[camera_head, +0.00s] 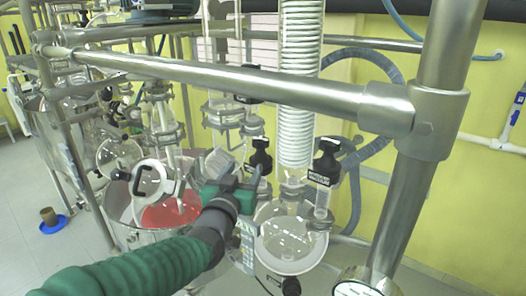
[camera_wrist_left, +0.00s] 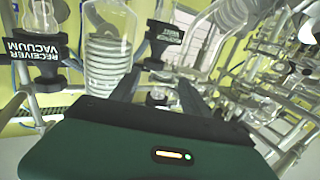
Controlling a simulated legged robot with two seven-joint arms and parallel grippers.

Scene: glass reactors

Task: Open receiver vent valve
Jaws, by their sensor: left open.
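The receiver vent valve (camera_head: 260,158) has a black knob and a black label. It stands on the glassware above the round receiver flask (camera_head: 290,240), left of the coiled condenser. In the left wrist view the vent valve (camera_wrist_left: 165,38) is upright beyond the fingers, at top centre. My left gripper (camera_head: 256,181) has a green body and is just below and in front of the valve in the head view. In the left wrist view my left gripper (camera_wrist_left: 160,84) has its dark fingers apart, with glass fittings behind the gap. I cannot tell any contact with the valve. My right gripper is not in view.
The receiver vacuum valve (camera_head: 324,165), black and labelled, stands right of the vent valve. The coiled condenser (camera_head: 299,90) rises between them. A steel rail (camera_head: 230,75) crosses in front, joined to a thick post (camera_head: 425,150) at right. A reactor vessel (camera_head: 135,225) with red contents is at left.

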